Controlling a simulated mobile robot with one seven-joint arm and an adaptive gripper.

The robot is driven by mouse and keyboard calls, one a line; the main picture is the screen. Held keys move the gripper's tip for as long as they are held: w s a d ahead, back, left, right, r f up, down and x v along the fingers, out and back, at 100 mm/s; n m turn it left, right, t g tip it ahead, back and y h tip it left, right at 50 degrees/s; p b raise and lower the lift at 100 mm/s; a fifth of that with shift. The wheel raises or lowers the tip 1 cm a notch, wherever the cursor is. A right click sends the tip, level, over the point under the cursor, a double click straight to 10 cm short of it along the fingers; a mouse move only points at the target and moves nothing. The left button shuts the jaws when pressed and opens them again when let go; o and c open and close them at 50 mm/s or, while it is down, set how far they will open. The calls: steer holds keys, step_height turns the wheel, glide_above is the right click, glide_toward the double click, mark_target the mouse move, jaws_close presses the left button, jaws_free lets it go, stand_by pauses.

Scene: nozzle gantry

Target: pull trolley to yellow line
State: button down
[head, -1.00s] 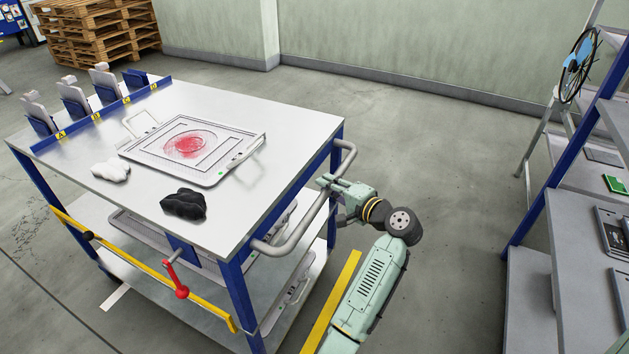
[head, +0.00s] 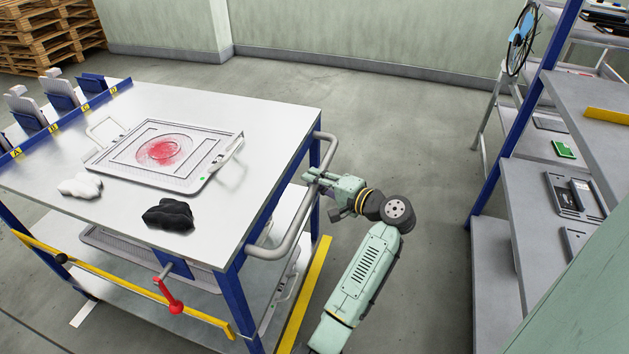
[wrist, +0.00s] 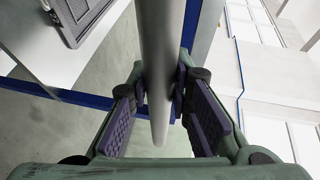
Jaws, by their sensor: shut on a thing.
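The trolley (head: 240,110) has a pale grey top, blue legs and a grey tubular handle (head: 268,253) at its right end. My gripper (head: 313,177) is shut on the far part of this handle. In the wrist view, the grey handle bar (wrist: 162,45) runs between the two purple-padded fingers. The yellow line (head: 305,293) lies on the floor just right of the trolley's right end, partly below the handle. A yellow bar (head: 120,285) with a red lever (head: 171,297) runs along the trolley's near side.
A framed tray (head: 190,180), a white lump (head: 80,186) and a black lump (head: 168,215) rest on the trolley top. A shelf rack (head: 500,270) stands at the right, beyond my arm. Bare floor lies between trolley and rack. Pallets (head: 45,40) are stacked at the back left.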

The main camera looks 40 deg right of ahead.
steer(key=c, duration=1.7)
jaws_free()
steer(key=shift+s+d, duration=0.2)
steer(key=shift+s, duration=0.05)
steer(key=shift+o, duration=1.3)
steer(key=shift+w, duration=0.1)
steer(key=v, duration=1.2)
